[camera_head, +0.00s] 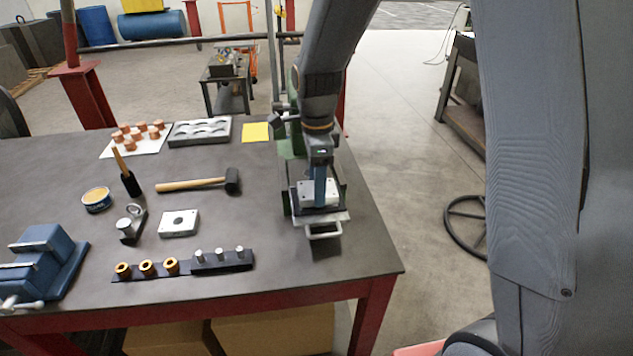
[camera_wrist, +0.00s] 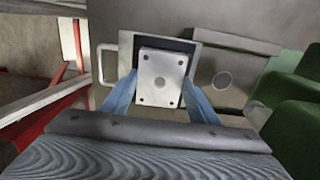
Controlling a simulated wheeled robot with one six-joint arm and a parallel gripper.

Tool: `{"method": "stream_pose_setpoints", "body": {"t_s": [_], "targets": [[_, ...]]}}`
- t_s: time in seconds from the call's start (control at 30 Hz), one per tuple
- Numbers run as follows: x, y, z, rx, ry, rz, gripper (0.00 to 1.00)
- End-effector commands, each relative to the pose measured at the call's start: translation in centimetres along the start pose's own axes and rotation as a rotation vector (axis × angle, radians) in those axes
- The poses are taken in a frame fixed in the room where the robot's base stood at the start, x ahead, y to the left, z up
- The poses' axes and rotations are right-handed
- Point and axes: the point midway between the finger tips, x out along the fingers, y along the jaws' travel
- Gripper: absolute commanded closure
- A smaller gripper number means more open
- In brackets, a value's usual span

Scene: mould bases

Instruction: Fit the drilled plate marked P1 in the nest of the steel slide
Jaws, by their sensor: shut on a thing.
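No P1 marking is readable. The steel slide (camera_head: 341,217) with its loop handle is at the table's right end; in the wrist view its handle side (camera_wrist: 125,52) is left of the plate. The plate is over the dark nest area, which shows along its top and right edges. I cannot tell whether it is seated or held just above.
A green press (camera_head: 296,172) stands right behind the slide. Another holed plate (camera_head: 179,222) lies mid-table, near a mallet (camera_head: 195,184) and a strip with bushings and pins (camera_head: 205,264). A blue vise (camera_head: 42,260) is at the left. The table between strip and slide is clear.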

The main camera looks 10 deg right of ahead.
Motion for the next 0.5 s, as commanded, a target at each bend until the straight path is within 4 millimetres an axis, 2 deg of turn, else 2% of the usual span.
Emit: {"method": "stream_pose_setpoints", "body": {"t_s": [0.5], "targets": [[0.82,-0.03,0.01,0.0,0.0,-0.001,0.79]]}}
